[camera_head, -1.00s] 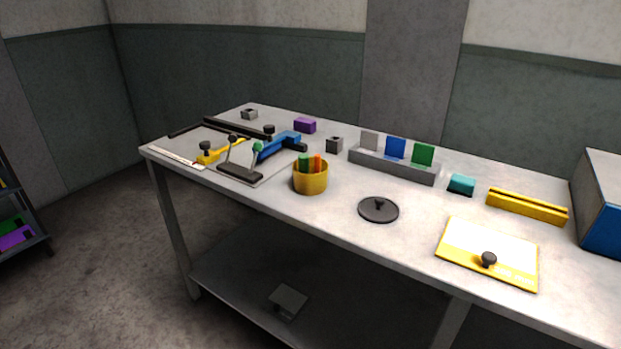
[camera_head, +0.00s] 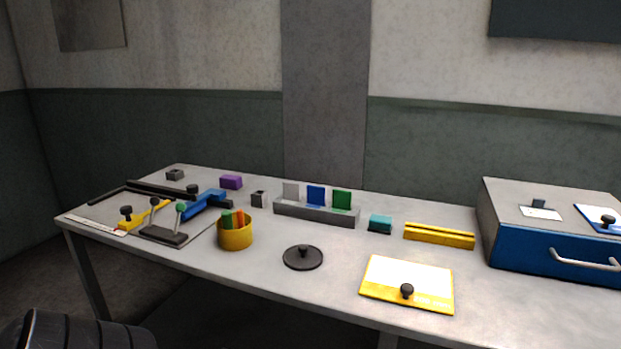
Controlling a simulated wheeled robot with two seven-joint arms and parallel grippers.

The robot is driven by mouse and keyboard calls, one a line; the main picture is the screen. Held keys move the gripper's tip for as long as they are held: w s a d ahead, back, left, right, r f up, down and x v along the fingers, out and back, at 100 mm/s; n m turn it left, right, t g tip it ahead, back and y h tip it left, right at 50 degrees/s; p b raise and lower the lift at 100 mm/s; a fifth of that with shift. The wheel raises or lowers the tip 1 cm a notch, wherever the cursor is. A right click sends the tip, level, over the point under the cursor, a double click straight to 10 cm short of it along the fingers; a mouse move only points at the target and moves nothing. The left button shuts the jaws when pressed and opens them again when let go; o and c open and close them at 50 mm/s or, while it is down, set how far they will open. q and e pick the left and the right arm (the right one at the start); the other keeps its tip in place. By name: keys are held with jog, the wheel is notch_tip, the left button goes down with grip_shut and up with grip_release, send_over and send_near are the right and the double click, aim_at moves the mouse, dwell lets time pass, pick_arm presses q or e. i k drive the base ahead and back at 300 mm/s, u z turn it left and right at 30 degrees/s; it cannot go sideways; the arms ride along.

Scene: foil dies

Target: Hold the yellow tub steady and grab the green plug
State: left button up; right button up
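The yellow tub (camera_head: 235,237) stands upright on the table, left of the middle. A green plug (camera_head: 227,219) and an orange plug (camera_head: 239,218) stick up out of it side by side, the green one on the left. Their lower parts are hidden inside the tub. Neither gripper shows in the head view. A dark ribbed part at the lower left corner seems to be part of my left arm, well short of the tub.
A black round lid with a knob (camera_head: 303,257) lies right of the tub. Left of it are a black lever stand (camera_head: 164,236) and a blue tool (camera_head: 204,204). Behind stands a grey rack (camera_head: 316,213) with upright plates. A blue box (camera_head: 552,249) is far right.

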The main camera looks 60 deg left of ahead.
aim_at(226, 215)
jog(key=z, duration=1.7)
jog(key=k, duration=2.3)
jog(key=u, duration=0.9)
